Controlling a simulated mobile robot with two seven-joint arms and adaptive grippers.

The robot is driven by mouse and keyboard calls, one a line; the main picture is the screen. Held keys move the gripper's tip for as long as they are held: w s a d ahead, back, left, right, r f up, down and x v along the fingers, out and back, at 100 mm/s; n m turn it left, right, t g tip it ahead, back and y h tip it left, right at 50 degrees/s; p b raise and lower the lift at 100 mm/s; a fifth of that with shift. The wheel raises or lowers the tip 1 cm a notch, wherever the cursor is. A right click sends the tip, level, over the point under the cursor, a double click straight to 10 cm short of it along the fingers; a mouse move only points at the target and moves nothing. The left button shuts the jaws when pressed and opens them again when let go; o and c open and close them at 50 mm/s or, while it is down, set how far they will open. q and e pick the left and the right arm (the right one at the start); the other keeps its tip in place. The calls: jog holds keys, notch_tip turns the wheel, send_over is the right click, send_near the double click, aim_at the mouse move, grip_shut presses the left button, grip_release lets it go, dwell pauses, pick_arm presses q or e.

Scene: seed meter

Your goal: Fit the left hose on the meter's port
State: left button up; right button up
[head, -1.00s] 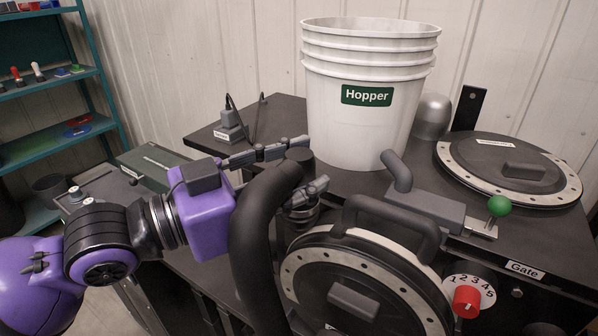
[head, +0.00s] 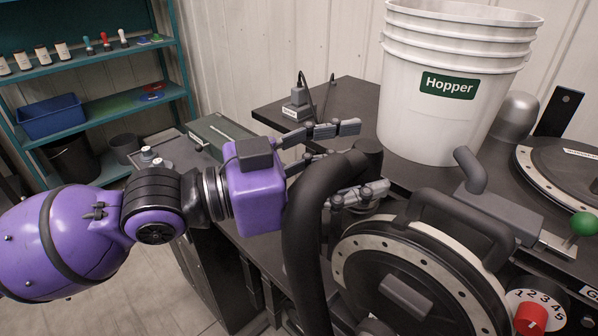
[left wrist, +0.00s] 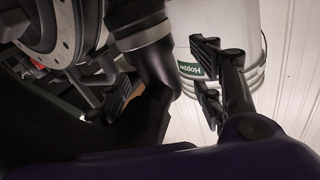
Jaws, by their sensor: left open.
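The left hose (head: 308,235) is thick, black and curved, rising in front of the meter; its upper end bends to the right. My left gripper (head: 352,163) is open, with one finger above and one below the hose's upper end in the head view. The left wrist view shows the hose (left wrist: 158,80) between the spread fingers, with a grey collar (left wrist: 140,38) on it. The meter (head: 385,262) has a round dark face with a pale bolted ring. The port is not clearly visible, and I cannot tell whether the hose sits on it. My right gripper is out of view.
The white hopper bucket (head: 445,115) stands close behind the fingers. A grey handle (head: 470,215), green knob (head: 583,223) and red dial (head: 531,318) lie to the right. A teal shelf (head: 110,112) stands at the back left. Open floor shows at the lower left.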

pick_arm(q)
jog(key=v, duration=0.9)
jog(key=shift+a, duration=0.4)
jog(key=shift+s, duration=0.1)
